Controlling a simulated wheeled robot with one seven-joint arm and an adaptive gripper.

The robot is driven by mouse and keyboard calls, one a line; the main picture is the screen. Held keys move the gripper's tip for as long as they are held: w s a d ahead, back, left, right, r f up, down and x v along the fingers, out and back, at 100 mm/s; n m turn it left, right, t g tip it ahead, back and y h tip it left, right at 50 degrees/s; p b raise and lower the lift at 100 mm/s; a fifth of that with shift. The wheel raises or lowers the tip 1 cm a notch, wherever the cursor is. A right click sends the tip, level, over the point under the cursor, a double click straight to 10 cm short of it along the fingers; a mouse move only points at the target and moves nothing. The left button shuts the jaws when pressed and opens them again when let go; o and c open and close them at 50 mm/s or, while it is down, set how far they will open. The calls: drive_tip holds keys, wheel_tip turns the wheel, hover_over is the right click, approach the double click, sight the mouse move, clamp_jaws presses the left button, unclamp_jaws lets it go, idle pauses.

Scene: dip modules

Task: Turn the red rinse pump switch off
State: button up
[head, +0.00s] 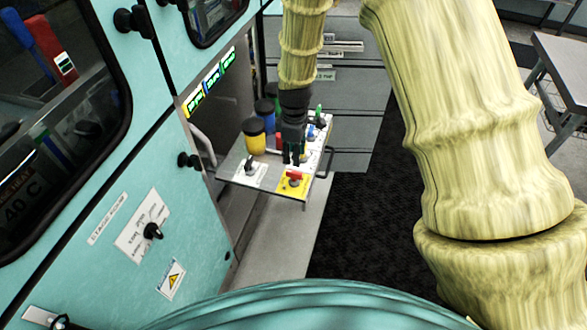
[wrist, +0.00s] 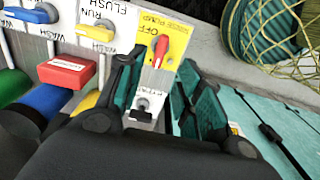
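The red rinse pump switch (wrist: 160,50) sits on a yellow plate (wrist: 178,42) marked "OFF" and "PUMP" in the wrist view. Its handle is tilted a little from the plate's long side. In the head view the red switch (head: 295,176) is at the front corner of the panel, on the yellow plate (head: 284,187). My gripper (wrist: 157,66) is open and empty, its teal-padded fingers apart, with the switch just beyond the fingertips. In the head view my gripper (head: 294,160) hangs just above and behind the switch; whether it touches is unclear.
A black switch (wrist: 143,104) on a white plate shows between my fingers. Red (wrist: 68,70), blue (wrist: 70,43) and yellow (wrist: 97,32) levers lie to the left. The teal cabinet (head: 100,180) borders the shelf's left.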

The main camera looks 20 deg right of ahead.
sight(294, 172)
drive_tip(key=shift+f+p, duration=0.9)
drive_tip(key=shift+f, duration=3.5)
clamp_jaws()
